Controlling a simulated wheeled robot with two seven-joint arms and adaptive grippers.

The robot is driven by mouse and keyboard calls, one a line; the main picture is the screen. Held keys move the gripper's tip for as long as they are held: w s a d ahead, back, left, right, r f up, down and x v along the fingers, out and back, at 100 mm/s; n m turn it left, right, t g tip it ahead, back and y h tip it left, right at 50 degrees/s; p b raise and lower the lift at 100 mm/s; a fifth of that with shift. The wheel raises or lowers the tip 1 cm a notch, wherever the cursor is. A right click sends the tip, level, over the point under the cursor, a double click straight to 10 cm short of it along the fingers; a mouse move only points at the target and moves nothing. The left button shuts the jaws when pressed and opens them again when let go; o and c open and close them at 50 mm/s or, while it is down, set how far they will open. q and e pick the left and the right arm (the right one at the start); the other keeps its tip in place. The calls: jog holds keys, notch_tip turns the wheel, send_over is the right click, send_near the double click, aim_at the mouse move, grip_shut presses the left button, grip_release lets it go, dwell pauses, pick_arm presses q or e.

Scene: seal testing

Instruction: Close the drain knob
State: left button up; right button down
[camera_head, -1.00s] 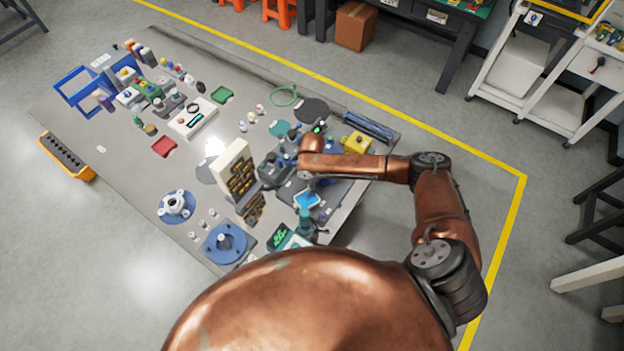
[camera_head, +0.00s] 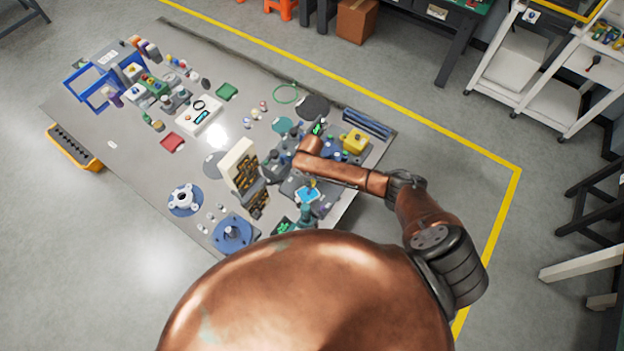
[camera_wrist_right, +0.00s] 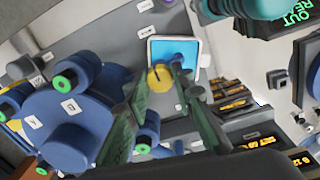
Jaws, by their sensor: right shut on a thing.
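In the right wrist view, a small round yellow knob (camera_wrist_right: 160,77) with a dark line across it sits just in front of a blue screen in a white frame (camera_wrist_right: 174,55). The green fingertips of my right gripper (camera_wrist_right: 160,86) are closed on both sides of this knob. I cannot read a drain label on it. In the head view the screen (camera_head: 307,195) is at the table's near right, and my copper forearm hides most of the right gripper. My left gripper is not in view.
A blue body (camera_wrist_right: 66,128) with several green-tipped knobs stands left of the fingers in the wrist view. A teal part and a dark display (camera_wrist_right: 292,22) are at upper right. A cream panel (camera_head: 240,168) stands left of my arm on the crowded grey table (camera_head: 120,140).

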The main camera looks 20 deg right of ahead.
jog(key=shift+m, duration=0.3)
jog(key=c, duration=1.7)
grip_release()
jog(key=shift+o, duration=0.2)
notch_tip(320, 180, up, 12)
jog(key=shift+s+a, duration=0.15)
